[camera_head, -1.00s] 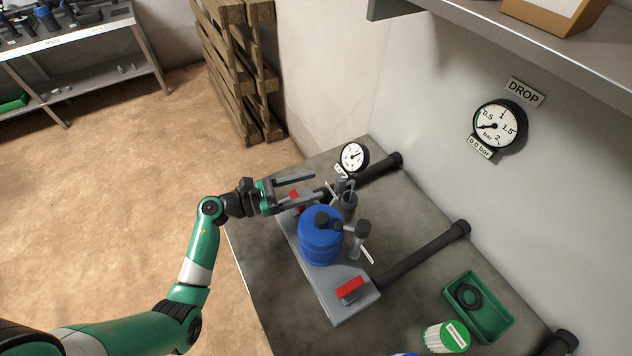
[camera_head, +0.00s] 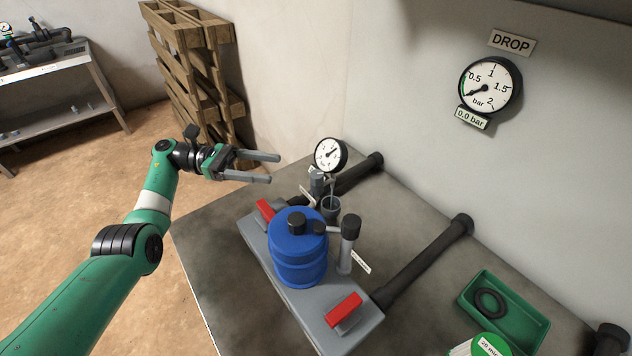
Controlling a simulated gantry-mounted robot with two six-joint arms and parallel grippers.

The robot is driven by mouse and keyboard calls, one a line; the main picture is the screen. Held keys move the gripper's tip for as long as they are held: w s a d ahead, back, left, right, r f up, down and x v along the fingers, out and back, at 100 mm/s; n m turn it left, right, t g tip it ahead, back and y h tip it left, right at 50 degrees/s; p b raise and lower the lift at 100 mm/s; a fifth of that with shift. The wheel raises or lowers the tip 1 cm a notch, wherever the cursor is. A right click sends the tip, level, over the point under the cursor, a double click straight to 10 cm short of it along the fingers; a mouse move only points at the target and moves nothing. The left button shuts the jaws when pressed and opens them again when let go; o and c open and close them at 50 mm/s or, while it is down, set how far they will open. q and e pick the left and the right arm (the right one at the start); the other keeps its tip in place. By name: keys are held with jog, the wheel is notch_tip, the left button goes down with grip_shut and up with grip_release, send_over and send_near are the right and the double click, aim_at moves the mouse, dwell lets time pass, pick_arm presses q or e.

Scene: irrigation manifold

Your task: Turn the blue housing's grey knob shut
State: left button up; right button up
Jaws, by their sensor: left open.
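The blue housing (camera_head: 298,262) stands upright on a grey base. A dark grey knob (camera_head: 297,226) sits on its top. A clear tube with a dark cap (camera_head: 349,229) stands to its right; I cannot tell for sure which of these dark tops is the task's grey knob. My left gripper (camera_head: 273,169) is open and empty. It appears above and behind the housing in the picture, with its fingers pointing right, apart from the knob. My right gripper is not in view.
Red handles lie on the base, one behind the housing (camera_head: 265,209) and one in front (camera_head: 344,310). A small gauge (camera_head: 330,155) stands beyond the housing. Dark pipes (camera_head: 428,260) run to the right. A green tray (camera_head: 524,322) holds a black ring (camera_head: 490,303).

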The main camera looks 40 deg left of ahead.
aim_at(316, 173)
pick_arm(q)
jog(key=x, duration=1.1)
jog(key=shift+w+d, duration=0.2)
jog(key=shift+d, duration=0.05)
grip_shut()
